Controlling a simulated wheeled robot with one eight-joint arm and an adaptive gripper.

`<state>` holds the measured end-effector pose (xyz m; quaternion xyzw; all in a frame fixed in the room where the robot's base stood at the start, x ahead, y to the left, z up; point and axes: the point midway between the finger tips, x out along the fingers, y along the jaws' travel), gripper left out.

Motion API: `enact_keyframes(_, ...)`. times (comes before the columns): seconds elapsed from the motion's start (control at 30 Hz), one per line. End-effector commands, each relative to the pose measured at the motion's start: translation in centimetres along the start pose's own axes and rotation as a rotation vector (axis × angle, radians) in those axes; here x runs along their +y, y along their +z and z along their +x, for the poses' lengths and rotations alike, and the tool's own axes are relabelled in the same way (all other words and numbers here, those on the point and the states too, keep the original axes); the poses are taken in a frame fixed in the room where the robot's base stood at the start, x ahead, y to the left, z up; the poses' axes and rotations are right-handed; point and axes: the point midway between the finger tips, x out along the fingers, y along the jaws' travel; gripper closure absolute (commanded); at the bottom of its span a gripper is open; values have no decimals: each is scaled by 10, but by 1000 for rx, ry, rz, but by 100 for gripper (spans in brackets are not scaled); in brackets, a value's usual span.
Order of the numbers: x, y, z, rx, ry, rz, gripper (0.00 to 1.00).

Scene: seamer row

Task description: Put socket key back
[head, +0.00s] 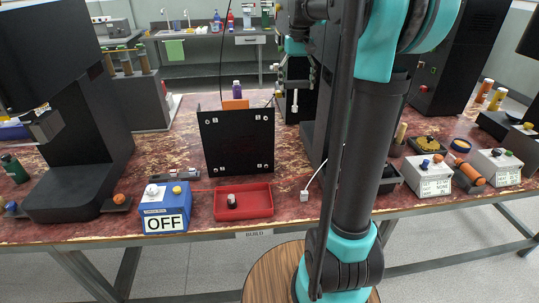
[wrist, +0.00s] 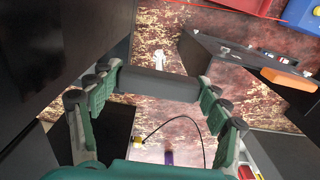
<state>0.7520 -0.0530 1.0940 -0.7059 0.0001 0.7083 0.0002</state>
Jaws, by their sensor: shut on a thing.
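My gripper (wrist: 160,100) is shut on a dark grey bar, which I take to be the socket key (wrist: 160,83). The bar lies crosswise between the green-padded fingers in the wrist view. A pale narrow piece shows just beyond its middle. In the head view my gripper (head: 296,75) is above the far part of the bench, right of and behind the upright black panel (head: 237,145). A pale rod-like shape shows just below the fingers; I cannot tell for certain whether it belongs to the key.
The red tray (head: 258,203) holds a small dark part with a pale top. The blue box (head: 165,220) reading OFF stands left of it. An orange block (wrist: 288,79) and a purple-topped bottle (head: 237,88) are behind the panel. Tall dark machines (head: 62,110) flank the space; a thin cable crosses below my gripper.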

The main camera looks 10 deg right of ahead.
Motion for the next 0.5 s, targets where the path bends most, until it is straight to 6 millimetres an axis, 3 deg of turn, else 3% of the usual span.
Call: enact_keyframes(0.5,0,-1,128,0,0,0,64)
